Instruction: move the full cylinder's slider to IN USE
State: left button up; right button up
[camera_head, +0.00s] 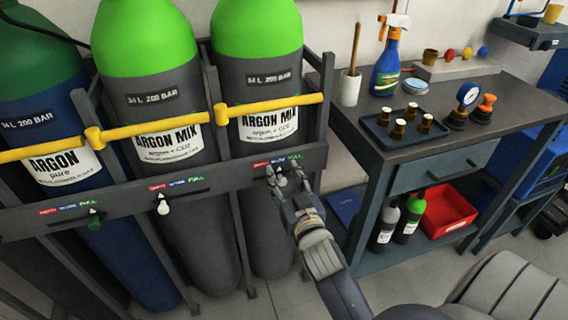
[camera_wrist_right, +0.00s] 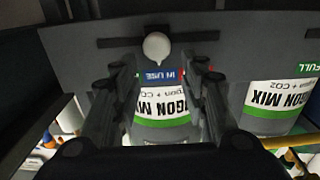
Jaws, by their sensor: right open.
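Three gas cylinders stand in a rack in the head view: a blue ARGON pure one (camera_head: 50,130), a middle ARGON MIX one (camera_head: 150,100) and a right ARGON MIX one (camera_head: 257,85). The left slider's green knob (camera_head: 95,218) is under FULL; the middle slider's white knob (camera_head: 163,205) is under EMPTY. My right gripper (camera_head: 282,178) is at the right slider, partly hiding it. In the wrist view, upside down, its open fingers (camera_wrist_right: 157,78) straddle the blue IN USE label (camera_wrist_right: 158,76). The right slider's white knob (camera_wrist_right: 156,46) lines up with that label, mid-slot. My left gripper is not seen.
Yellow retaining bars (camera_head: 267,108) cross the cylinders above the label rail (camera_head: 225,182). A workbench (camera_head: 400,152) at the right carries a tray (camera_head: 387,140), a spray bottle (camera_head: 388,70) and a gauge (camera_head: 467,98). A red bin (camera_head: 447,212) sits on its lower shelf.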

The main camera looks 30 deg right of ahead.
notch_tip(320, 180, up, 7)
jog(key=shift+r, duration=0.1)
dwell(0.6)
